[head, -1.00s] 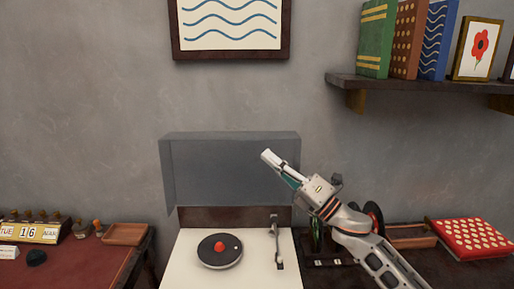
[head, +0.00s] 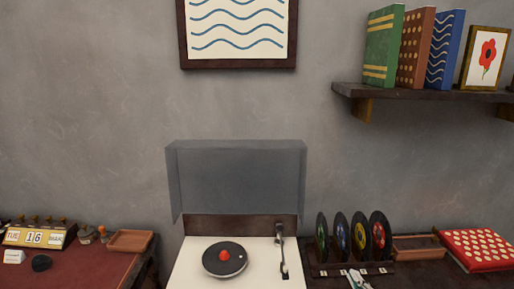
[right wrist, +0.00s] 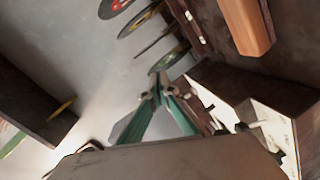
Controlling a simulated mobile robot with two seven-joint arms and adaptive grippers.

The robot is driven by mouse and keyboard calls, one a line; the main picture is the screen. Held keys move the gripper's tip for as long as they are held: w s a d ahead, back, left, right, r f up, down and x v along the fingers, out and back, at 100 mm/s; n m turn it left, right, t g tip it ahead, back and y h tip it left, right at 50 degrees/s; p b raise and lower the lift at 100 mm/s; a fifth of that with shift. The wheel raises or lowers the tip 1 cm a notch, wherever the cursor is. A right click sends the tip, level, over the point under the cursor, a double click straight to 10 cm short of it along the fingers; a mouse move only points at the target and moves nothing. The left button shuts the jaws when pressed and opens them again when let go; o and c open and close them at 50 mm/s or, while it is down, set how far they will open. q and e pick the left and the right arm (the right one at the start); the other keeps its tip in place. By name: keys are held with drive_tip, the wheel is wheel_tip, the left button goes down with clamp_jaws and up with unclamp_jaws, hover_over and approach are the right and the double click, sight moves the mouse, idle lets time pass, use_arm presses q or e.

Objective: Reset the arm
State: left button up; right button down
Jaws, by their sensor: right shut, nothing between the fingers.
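My right gripper (head: 357,279) shows only in part at the bottom edge of the head view, in front of the record rack (head: 378,268). In the right wrist view its green-sided fingers (right wrist: 160,88) meet at the tips, shut and empty. Most of my right arm is out of the head view. My left gripper is in no view.
A record player (head: 190,268) with its lid (head: 240,178) raised stands in the middle. Several records (head: 341,240) stand in the rack. A wooden tray (head: 418,252) and a red dotted box (head: 478,250) lie to the right. A wall shelf (head: 430,94) holds books.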

drive_tip(key=s+d+f+m+g+h, duration=0.2)
drive_tip(key=s+d+f+m+g, duration=0.3)
drive_tip(key=s, duration=0.7)
drive_tip(key=s+d+f+m+g+h, duration=0.1)
drive_tip(key=s+d+f+g+h, duration=0.15)
drive_tip(key=s+d+f, duration=0.6)
drive_tip(key=a+f+m+t+y, duration=0.1)
drive_tip(key=a+f+y, duration=0.3)
drive_tip(key=a, duration=0.5)
drive_tip(key=s+a+f+m+t+y, duration=0.1)
drive_tip(key=a+f+y, duration=0.3)
drive_tip(key=a+f, duration=0.3)
drive_tip(key=a, duration=0.2)
drive_tip(key=shift+a+f+t, duration=0.15)
drive_tip(key=shift+a+t, duration=0.2)
drive_tip(key=shift+a, duration=0.05)
